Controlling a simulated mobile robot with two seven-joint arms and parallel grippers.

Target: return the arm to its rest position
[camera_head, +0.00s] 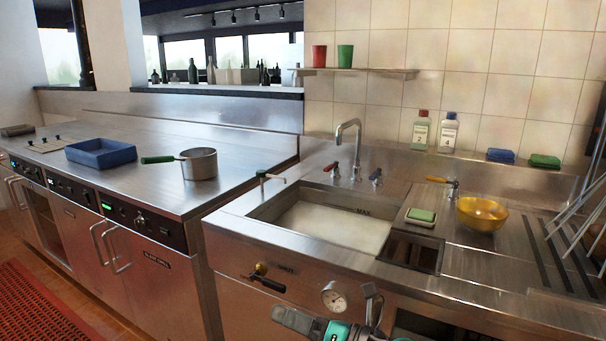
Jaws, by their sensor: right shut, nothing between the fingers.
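My right gripper (371,293) shows at the bottom of the head view, small and low in front of the sink unit. Its fingers point up and are shut, with nothing between them. Grey and teal parts of my arm (337,329) show beside it, cut by the lower picture edge. My left gripper is not in view.
A yellow bowl (481,214) sits on the drainboard. A blue tray (100,154) and a pot (198,163) stand on the left counter.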

